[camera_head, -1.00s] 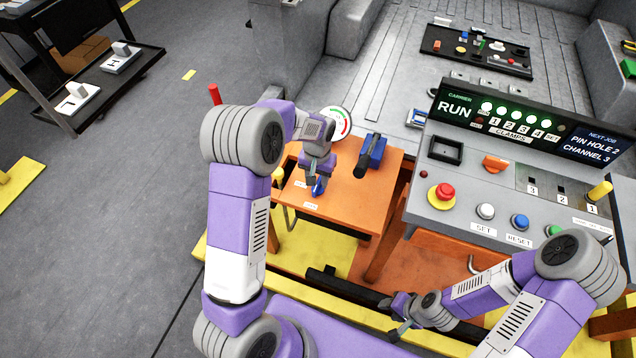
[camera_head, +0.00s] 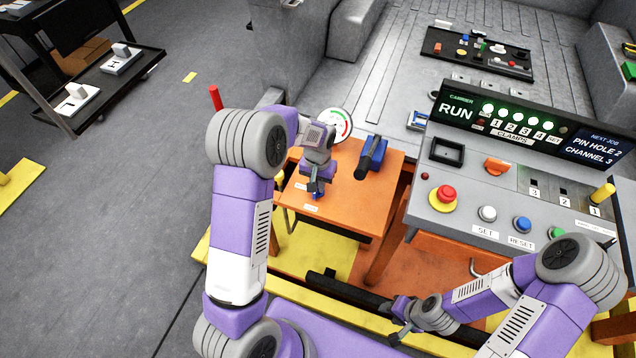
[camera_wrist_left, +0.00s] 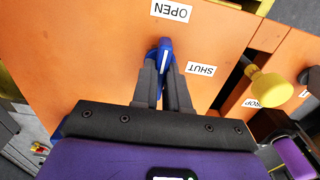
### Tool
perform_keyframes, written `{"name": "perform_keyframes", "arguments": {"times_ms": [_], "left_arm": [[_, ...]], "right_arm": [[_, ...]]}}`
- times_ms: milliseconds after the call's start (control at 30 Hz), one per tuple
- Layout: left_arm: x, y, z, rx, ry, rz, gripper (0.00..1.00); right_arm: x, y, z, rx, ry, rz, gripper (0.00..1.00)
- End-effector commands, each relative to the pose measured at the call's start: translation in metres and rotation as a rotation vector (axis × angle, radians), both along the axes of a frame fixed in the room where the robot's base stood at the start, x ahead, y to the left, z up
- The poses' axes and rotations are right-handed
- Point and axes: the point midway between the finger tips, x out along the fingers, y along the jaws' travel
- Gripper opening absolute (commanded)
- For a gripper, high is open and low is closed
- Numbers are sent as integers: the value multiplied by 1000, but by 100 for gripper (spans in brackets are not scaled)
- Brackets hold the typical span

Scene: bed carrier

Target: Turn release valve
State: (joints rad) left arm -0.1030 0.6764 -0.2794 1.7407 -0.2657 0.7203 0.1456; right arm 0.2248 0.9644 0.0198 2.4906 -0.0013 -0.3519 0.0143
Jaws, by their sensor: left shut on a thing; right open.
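The blue valve handle (camera_wrist_left: 165,50) stands on the orange panel (camera_wrist_left: 90,60), between the OPEN label (camera_wrist_left: 171,11) and the SHUT label (camera_wrist_left: 201,69). In the left wrist view its white-striped tip points toward the OPEN label. My left gripper (camera_wrist_left: 162,72) is shut on the handle. In the head view, my left gripper (camera_head: 316,190) mostly covers the handle. My right gripper (camera_head: 398,325) is open and empty, low in front of the console.
A round gauge (camera_head: 337,124) and a blue device with a black lever (camera_head: 372,157) stand at the panel's back. A yellow knob (camera_wrist_left: 268,86) is right of the valve. The grey console (camera_head: 470,200) with buttons and a RUN display stands to the right.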

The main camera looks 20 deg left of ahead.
Motion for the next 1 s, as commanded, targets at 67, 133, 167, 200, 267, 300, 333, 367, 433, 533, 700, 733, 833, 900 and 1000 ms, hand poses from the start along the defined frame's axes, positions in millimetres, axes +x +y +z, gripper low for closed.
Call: {"name": "perform_keyframes", "arguments": {"times_ms": [67, 133, 167, 200, 267, 300, 333, 367, 433, 533, 700, 733, 833, 900, 1000], "left_arm": [[0, 0, 0, 0, 1, 11, 0], [0, 0, 0, 0, 1, 29, 0], [0, 0, 1, 0, 1, 39, 0], [0, 0, 1, 1, 1, 54, 0], [-1, 0, 1, 2, 2, 85, 0], [-1, 0, 1, 2, 3, 109, 0], [-1, 0, 1, 1, 3, 128, 0], [-1, 0, 1, 1, 3, 150, 0], [0, 0, 1, 2, 2, 205, 0], [-1, 0, 2, 2, 3, 294, 0], [0, 0, 2, 2, 2, 456, 0], [-1, 0, 2, 2, 2, 486, 0], [-1, 0, 2, 2, 3, 581, 0], [-1, 0, 2, 2, 2, 648, 0], [-1, 0, 2, 3, 2, 743, 0]], "right_arm": [[0, 0, 1, 0, 0, 0, 43], [0, 0, 2, 0, 0, 0, 43], [0, 0, 3, 0, 0, 0, 43], [0, 0, 4, 0, 0, 0, 43], [0, 0, 6, 0, 0, 0, 43], [0, 0, 7, 0, 0, 0, 43], [0, 0, 8, 0, 0, 0, 43], [0, 0, 10, 0, 0, 0, 43], [0, 0, 13, 0, 0, 0, 43], [0, 0, 18, 0, 0, 0, 43], [0, 0, 27, 0, 0, 0, 43], [0, 0, 29, 0, 0, 0, 43], [0, 0, 34, 0, 0, 0, 43], [0, 0, 38, 0, 0, 0, 43], [0, 0, 44, 0, 0, 0, 43]]}}
